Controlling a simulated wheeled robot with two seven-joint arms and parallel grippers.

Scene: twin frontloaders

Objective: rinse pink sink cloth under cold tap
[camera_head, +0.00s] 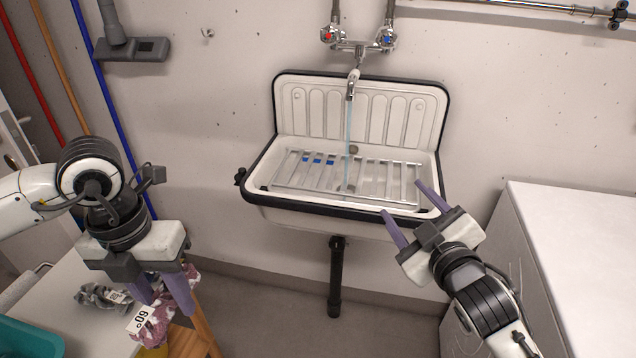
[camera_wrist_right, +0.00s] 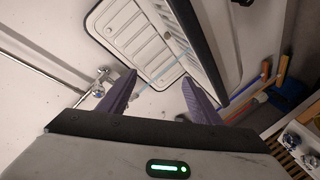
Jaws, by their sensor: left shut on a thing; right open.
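The white sink (camera_head: 360,208) with a black rim hangs on the wall, with a slatted metal rack (camera_head: 300,178) across its basin. A thin bluish stream of water (camera_head: 347,130) runs from the tap (camera_head: 352,82) into it. The tap has a red-marked knob (camera_head: 328,34) and a blue-marked knob (camera_head: 387,39). My left gripper (camera_head: 166,300) is shut on a pink-and-white patterned cloth (camera_head: 152,332), low at the left; the fingers partly hide it. My right gripper (camera_head: 403,198) is open and empty at the sink's front right; the right wrist view shows its fingers apart (camera_wrist_right: 158,78).
A white worktop (camera_head: 575,240) stands at the right. At the lower left are a light table (camera_head: 60,315), a grey patterned cloth (camera_head: 100,297), a white "60°" tag (camera_head: 141,319) and a teal container (camera_head: 30,338). Floor below the sink is open around the black drainpipe (camera_head: 336,275).

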